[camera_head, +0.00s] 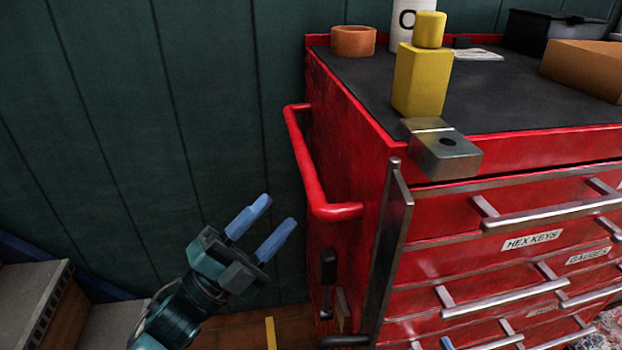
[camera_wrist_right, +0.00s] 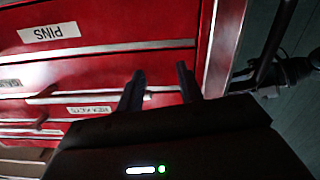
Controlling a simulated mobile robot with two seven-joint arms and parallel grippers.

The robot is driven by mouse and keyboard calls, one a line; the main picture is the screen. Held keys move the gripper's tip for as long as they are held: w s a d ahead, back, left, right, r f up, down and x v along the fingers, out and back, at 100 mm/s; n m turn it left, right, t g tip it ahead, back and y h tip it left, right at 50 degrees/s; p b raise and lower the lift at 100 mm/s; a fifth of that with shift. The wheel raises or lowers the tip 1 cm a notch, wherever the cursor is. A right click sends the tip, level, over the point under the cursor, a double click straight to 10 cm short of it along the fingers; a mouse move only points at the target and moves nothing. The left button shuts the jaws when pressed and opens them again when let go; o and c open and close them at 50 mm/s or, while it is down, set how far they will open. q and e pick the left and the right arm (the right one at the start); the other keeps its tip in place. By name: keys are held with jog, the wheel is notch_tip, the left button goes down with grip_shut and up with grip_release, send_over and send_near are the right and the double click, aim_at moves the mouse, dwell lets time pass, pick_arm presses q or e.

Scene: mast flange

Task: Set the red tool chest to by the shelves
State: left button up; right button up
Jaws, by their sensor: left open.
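The red tool chest (camera_head: 345,120) fills the right of the head view, with a dark top, labelled drawers and metal drawer handles. A red tube handle (camera_head: 310,165) stands out from its left side. My left gripper (camera_head: 279,212) is open and empty, below and left of that handle, apart from it. In the right wrist view the red chest (camera_wrist_right: 100,75) shows its drawer fronts close up, one labelled PINS. My right gripper (camera_wrist_right: 160,76) has its fingers apart in front of the drawers; contact with a drawer handle cannot be told.
On the chest top stand a yellow bottle (camera_head: 422,80), an orange-brown ring (camera_head: 353,41), a white container (camera_head: 402,22), a black box (camera_head: 553,32) and a brown box (camera_head: 585,68). A metal block (camera_head: 445,155) overhangs the front edge. A dark green wall (camera_head: 130,120) stands behind; a grey step-like thing (camera_head: 30,300) is lower left.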

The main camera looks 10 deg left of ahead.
aim_at(310, 179)
pick_arm(q)
jog(key=x, duration=0.9)
jog(key=shift+a, duration=0.1)
jog(key=shift+c, duration=0.3)
grip_shut()
